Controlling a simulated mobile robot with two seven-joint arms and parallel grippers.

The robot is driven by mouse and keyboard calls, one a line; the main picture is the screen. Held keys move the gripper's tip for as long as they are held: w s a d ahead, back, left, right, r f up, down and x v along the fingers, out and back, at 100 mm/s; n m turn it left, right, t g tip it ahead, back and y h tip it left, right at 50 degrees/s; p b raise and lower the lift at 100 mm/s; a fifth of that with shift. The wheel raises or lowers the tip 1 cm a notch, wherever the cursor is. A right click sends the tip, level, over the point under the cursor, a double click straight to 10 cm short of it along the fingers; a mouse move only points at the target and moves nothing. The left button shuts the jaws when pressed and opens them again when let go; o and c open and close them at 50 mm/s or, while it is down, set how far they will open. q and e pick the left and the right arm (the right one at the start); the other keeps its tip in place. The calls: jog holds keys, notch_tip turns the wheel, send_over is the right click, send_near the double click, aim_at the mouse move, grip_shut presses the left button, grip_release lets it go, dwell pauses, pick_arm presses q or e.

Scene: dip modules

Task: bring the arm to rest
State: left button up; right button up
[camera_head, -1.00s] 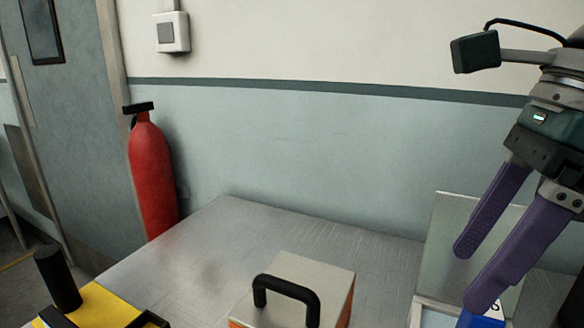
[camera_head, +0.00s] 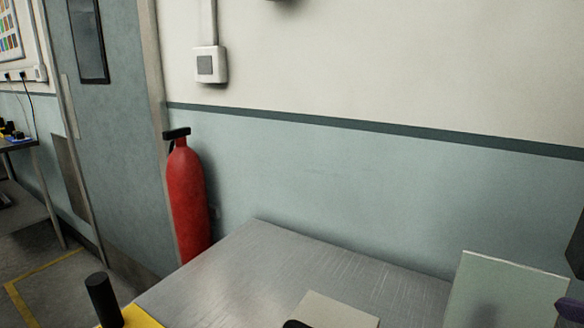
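My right gripper is almost wholly out of the head view. Only a dark piece of its body and the tip of one purple finger (camera_head: 571,308) show at the right edge, in front of the upright pale panel (camera_head: 505,292). The other finger is out of frame, so its opening is hidden. My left gripper is not in the view.
A metal table (camera_head: 262,262) fills the lower middle, with a box (camera_head: 338,309) with a black handle at its front. A yellow item with a black post (camera_head: 102,298) is at lower left. A red fire extinguisher (camera_head: 187,205) stands by the wall. The table's middle is clear.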

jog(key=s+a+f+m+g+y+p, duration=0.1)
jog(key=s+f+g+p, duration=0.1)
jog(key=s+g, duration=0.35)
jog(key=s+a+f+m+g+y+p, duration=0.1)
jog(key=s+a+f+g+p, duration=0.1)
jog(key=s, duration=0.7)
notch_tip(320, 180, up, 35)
jog(key=p, duration=3.4)
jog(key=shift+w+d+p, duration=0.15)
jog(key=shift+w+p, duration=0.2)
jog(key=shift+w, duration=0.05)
